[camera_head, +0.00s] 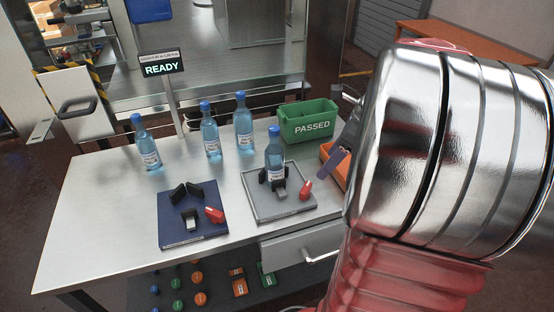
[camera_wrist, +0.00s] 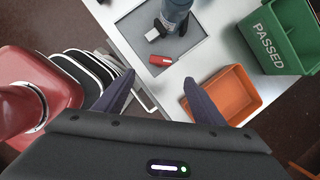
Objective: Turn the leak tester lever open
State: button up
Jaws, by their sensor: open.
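Two fixtures with red levers sit on the metal table. The grey fixture (camera_head: 262,207) on the right holds an upright blue-capped bottle (camera_head: 274,152) between black jaws, and its red lever (camera_head: 305,189) is at its right. The dark blue fixture (camera_head: 172,235) on the left has empty black jaws and another red lever (camera_head: 214,214). I cannot tell from labels which one is the leak tester. In the wrist view the grey fixture's lever (camera_wrist: 160,60) lies beyond my gripper (camera_wrist: 158,78), which is open and empty, apart from the lever. In the head view my arm hides most of the gripper.
Three bottles (camera_head: 212,135) stand along the table's back. A green PASSED bin (camera_head: 308,126) and an orange bin (camera_wrist: 232,99) stand right of the grey fixture. A READY sign (camera_head: 161,68) rises behind. A drawer handle (camera_head: 322,256) juts out in front.

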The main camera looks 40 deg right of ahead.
aim_at(307, 187)
jog(key=shift+d+f, duration=0.1)
dwell(0.3)
jog(key=x, duration=1.3)
jog(key=shift+w+f, duration=0.2)
jog(key=shift+f, duration=0.05)
jog(key=c, duration=1.1)
